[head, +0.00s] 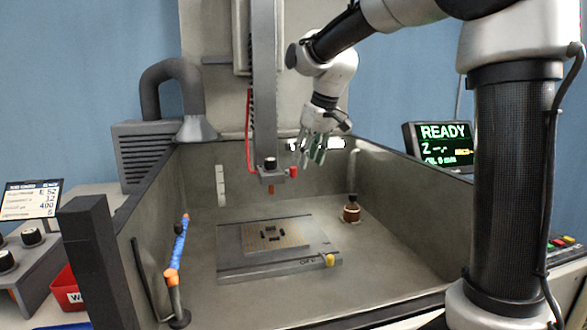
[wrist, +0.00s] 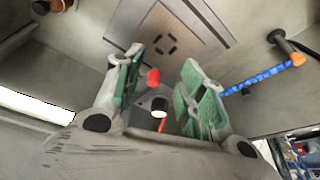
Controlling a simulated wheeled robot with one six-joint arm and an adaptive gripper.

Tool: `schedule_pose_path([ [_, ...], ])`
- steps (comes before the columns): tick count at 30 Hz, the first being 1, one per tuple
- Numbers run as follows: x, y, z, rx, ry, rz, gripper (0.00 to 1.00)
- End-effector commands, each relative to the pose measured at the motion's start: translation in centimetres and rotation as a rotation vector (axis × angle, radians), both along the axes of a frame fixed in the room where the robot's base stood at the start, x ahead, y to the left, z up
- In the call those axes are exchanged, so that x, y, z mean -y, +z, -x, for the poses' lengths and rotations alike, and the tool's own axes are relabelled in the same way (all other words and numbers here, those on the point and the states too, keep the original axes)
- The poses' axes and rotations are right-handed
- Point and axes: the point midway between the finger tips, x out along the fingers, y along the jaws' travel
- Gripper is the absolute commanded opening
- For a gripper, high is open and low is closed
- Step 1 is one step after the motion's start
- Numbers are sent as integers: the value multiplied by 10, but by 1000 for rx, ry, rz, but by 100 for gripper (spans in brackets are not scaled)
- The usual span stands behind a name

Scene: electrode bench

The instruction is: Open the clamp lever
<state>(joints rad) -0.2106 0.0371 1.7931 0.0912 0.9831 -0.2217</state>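The clamp lever, which I take to be the small red piece (head: 293,172), sits at the right side of the holder block (head: 272,176) at the foot of the grey vertical column. In the wrist view a red tip (wrist: 153,77) shows between my fingers, nearer the left one. My gripper (head: 311,157) is just above and to the right of the red piece in the head view. Its green-padded fingers (wrist: 162,62) are apart and hold nothing. I cannot tell whether either finger touches the lever.
Below is a metal plate (head: 230,266) with a perforated board and dark blocks. A brown bottle (head: 351,212) stands to its right, a blue jointed hose (head: 180,246) to its left. Tank walls enclose the area. A screen (head: 443,143) outside reads READY.

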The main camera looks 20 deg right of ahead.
Motion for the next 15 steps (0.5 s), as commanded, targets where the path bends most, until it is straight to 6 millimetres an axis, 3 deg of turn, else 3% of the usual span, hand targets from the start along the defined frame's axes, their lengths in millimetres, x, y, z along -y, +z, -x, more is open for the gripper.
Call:
schedule_pose_path([
  [1,-7,7,-15,20,26,-2,40],
  [5,-14,17,-31,56,73,-2,40],
  [15,-23,-30,-48,57,78,-1,40],
])
